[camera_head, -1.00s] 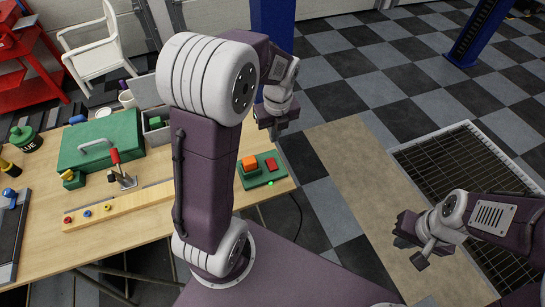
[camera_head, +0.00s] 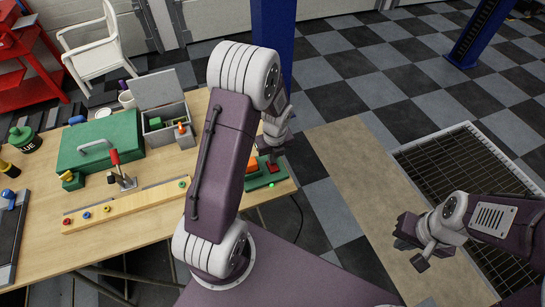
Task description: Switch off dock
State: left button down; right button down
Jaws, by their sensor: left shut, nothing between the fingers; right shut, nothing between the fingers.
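The dock is a green base (camera_head: 281,176) at the right end of the wooden table. My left gripper (camera_head: 272,157) is shut and empty, pointing down right at the red button. I cannot tell whether its tips touch the button. My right gripper (camera_head: 411,251) is shut and empty, out over the floor at the right, away from the table.
On the table (camera_head: 150,225) are a green case (camera_head: 100,140), a grey open box (camera_head: 160,120), a toggle clamp with a red handle (camera_head: 118,170) and a wooden strip with coloured rings (camera_head: 125,210). A blue post (camera_head: 272,30) stands behind the table.

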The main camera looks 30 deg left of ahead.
pick_arm(q)
jog(key=shift+f, duration=0.1)
jog(key=shift+s, duration=0.1)
jog(key=shift+s+d, duration=0.1)
jog(key=shift+s+d+p, duration=0.2)
jog(key=shift+d+p, duration=0.05)
jog(key=shift+p, duration=0.1)
jog(key=shift+s+d, duration=0.15)
jog(key=shift+d, duration=0.1)
